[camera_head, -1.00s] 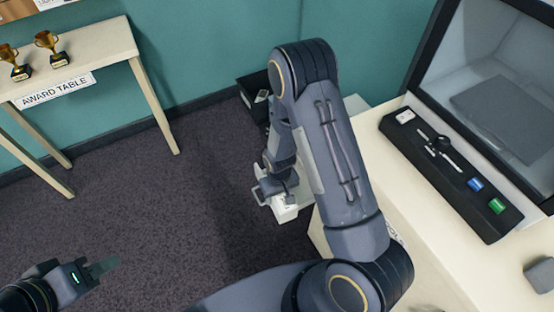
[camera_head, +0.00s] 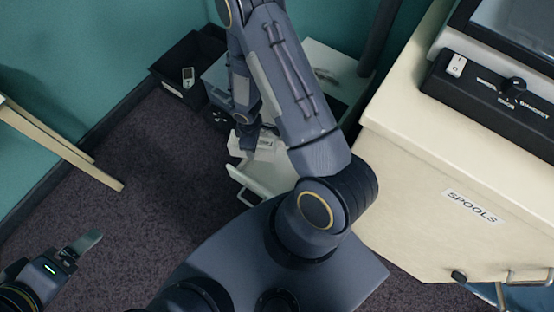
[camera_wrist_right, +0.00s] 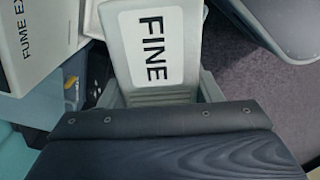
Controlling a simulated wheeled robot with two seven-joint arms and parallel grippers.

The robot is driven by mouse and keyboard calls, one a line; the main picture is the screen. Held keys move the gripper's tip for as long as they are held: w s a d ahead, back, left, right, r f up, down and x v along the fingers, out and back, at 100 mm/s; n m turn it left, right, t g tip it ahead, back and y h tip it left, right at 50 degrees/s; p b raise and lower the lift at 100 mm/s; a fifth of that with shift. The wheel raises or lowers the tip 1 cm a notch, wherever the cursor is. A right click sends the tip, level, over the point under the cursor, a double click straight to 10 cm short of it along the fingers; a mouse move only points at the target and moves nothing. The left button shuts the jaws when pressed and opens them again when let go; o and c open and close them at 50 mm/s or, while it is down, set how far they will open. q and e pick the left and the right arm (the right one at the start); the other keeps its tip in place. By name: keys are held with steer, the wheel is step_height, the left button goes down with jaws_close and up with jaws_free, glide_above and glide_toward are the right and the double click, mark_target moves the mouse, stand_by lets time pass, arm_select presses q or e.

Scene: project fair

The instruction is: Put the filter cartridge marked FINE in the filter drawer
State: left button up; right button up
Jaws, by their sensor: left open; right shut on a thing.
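The filter cartridge (camera_wrist_right: 158,35) is pale grey, with a white label reading FINE in the right wrist view. My right gripper (camera_wrist_right: 155,95) is shut on it; the dark gripper body covers its near end. In the head view the right gripper (camera_head: 246,134) is partly hidden by my arm, above a pale drawer (camera_head: 270,180) with a looped handle, which stands pulled out low down. Whether the cartridge touches the drawer cannot be told. My left gripper (camera_head: 86,244) is open and empty over the floor at lower left.
The fume extractor (camera_wrist_right: 28,40) shows its lettering in the wrist view. A black bin (camera_head: 172,90) with a small pale item stands by the wall. A cream cabinet (camera_head: 410,190) labelled SPOOLS fills the right. Carpet is clear at lower left.

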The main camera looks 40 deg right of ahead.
steer(key=d+f+n+b, duration=0.3)
steer(key=f+n+b, duration=0.4)
steer(key=f+b, duration=0.5)
steer(key=n+b, duration=0.5)
steer(key=n, duration=0.1)
glide_toward(272, 175)
arm_select(q)
step_height(272, 175, down, 25)
steer(key=b, duration=0.4)
steer(key=shift+r+b, duration=0.15)
steer(key=shift+b, duration=0.15)
arm_select(e)
step_height(272, 175, down, 4)
steer(key=shift+w+f, duration=0.1)
steer(key=shift+f, duration=0.15)
arm_select(q)
steer(key=shift+s, duration=0.1)
arm_select(e)
steer(key=shift+f, duration=0.1)
steer(key=o, duration=0.6)
steer(key=shift+f, duration=0.1)
steer(key=o, duration=0.5)
steer(key=shift+c, duration=0.2)
arm_select(q)
steer(key=shift+f, duration=0.2)
